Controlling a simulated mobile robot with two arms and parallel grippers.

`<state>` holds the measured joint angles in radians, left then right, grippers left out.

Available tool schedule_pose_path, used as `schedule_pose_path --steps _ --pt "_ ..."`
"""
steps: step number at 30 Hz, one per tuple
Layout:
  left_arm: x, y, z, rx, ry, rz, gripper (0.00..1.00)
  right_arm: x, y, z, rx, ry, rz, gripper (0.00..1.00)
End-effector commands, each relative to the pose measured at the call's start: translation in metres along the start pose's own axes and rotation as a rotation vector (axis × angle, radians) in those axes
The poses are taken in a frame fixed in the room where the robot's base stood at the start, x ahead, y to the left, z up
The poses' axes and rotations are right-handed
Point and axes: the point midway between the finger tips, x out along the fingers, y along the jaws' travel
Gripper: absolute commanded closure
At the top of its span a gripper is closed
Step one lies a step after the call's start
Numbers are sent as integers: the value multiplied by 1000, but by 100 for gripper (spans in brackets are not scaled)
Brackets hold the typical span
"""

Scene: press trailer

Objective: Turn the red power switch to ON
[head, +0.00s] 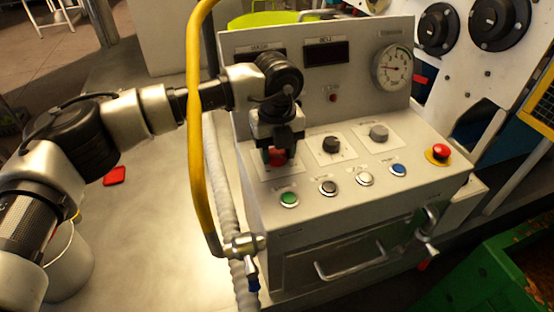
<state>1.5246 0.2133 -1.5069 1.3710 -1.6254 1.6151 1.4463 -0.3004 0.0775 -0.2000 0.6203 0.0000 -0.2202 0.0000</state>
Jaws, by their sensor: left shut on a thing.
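The control panel (325,182) is a grey box with a sloped top and an upright back plate. The red power switch (277,157) sits at the left of its upper knob row. My left gripper (279,153) comes down from above and is shut on the red switch. The gripper hides most of the switch and its label, so I cannot tell which way it points. My right gripper is not in the head view.
A black knob (331,145) and a grey knob (378,132) sit right of the switch. A red emergency button (439,152) is at the right edge. A yellow hose (196,130) hangs close to my left arm. A green crate (490,280) stands at lower right.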

Motion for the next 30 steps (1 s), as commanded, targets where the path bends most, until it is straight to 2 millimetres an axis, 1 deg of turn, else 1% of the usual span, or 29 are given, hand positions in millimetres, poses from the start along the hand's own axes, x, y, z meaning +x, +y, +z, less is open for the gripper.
schedule_pose_path --steps 1,12,21,30 --pt "5 0 0 45 -3 -3 80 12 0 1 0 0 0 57" --pt "3 0 1 396 -3 -2 80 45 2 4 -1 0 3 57" --pt "1 0 0 681 -3 -2 80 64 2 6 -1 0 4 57" --pt "0 0 1 936 -4 -1 80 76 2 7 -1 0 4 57"
